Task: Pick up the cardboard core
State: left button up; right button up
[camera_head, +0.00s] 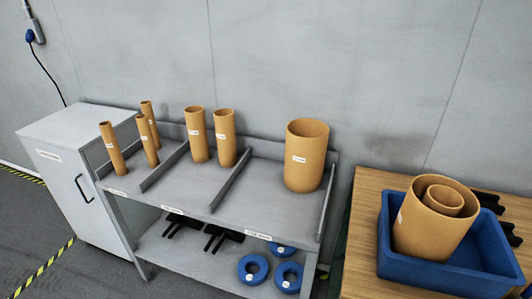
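Several tan cardboard cores stand upright on a grey divided rack. Three thin cores stand in the left bay, one at the front left (112,148), one in the middle (148,141) and one behind (150,124). Two medium cores stand in the middle bay, a left one (197,137) and a right one (226,139). One wide core (305,157) stands in the right bay. At the right, a large core (428,229) sits in a blue bin (440,277) with a smaller core (442,200) inside it. Neither of my grippers is in view.
The rack (183,182) has dividers between its bays. Its lower shelf holds blue rings (253,269) and black brackets (222,238). A grey cabinet (75,175) stands at the left. A wooden table (358,225) carries the bin, with black parts behind it. Floor shows at the front left.

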aim_at(105, 128)
jog(key=u, duration=1.15)
jog(key=z, duration=0.35)
jog(key=i+j+z, duration=0.3)
jog(key=j, duration=0.3)
jog(key=i+j+z, duration=0.2)
jog(key=j, duration=0.15)
jog(key=i+j+z, duration=0.15)
jog(key=j, duration=0.2)
jog(key=k+l, duration=0.05)
